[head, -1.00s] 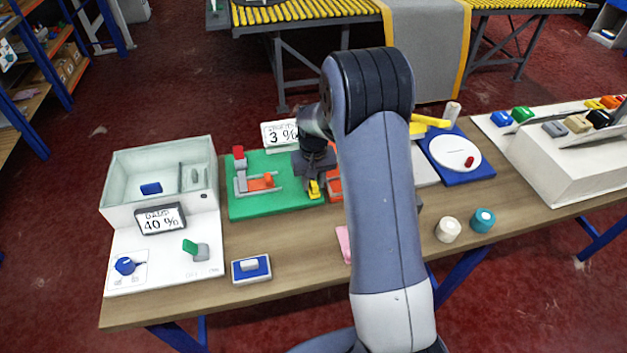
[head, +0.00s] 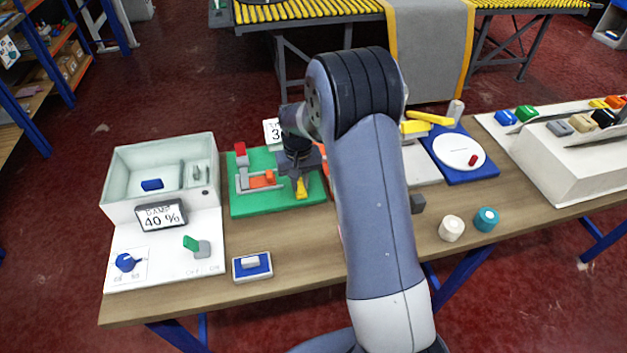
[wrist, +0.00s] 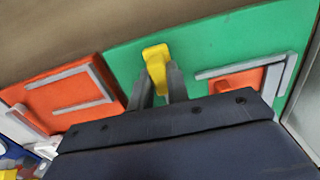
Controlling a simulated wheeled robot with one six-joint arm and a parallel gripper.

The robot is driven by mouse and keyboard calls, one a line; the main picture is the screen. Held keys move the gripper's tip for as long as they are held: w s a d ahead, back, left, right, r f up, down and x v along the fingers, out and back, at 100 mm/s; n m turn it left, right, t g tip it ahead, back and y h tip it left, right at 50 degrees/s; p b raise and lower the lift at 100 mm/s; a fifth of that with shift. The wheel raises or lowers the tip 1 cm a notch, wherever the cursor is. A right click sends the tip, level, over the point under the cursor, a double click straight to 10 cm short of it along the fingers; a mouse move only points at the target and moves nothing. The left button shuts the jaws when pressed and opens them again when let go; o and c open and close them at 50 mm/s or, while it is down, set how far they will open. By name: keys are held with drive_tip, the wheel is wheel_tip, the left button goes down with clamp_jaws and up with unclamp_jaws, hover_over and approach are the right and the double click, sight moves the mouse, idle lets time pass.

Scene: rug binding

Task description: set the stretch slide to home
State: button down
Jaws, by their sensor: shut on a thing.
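A yellow knob (head: 301,188), which looks like the handle of the stretch slide, stands on the right part of the green board (head: 240,206). My gripper (head: 300,182) points down over the board and is shut on this knob. In the wrist view the yellow knob (wrist: 156,62) sits between the two grey fingers (wrist: 160,84). The slide's track is hidden under my gripper. A small display (head: 271,132) behind the board shows a 3, the rest covered by my arm.
An orange block in a grey bracket (head: 262,179) and a red-topped post (head: 241,160) stand left of my gripper. An orange board (wrist: 62,92) lies beside the green one. A white damp unit (head: 165,245) reading 40 % is at the left.

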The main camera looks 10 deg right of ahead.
drive_tip(key=shift+a, duration=0.95)
drive_tip(key=c, duration=1.4)
unclamp_jaws()
drive_tip(key=shift+a, duration=0.15)
drive_tip(key=shift+o, duration=0.2)
wheel_tip(320, 180, up, 11)
drive_tip(key=b, duration=0.1)
drive_tip(key=shift+f, duration=0.15)
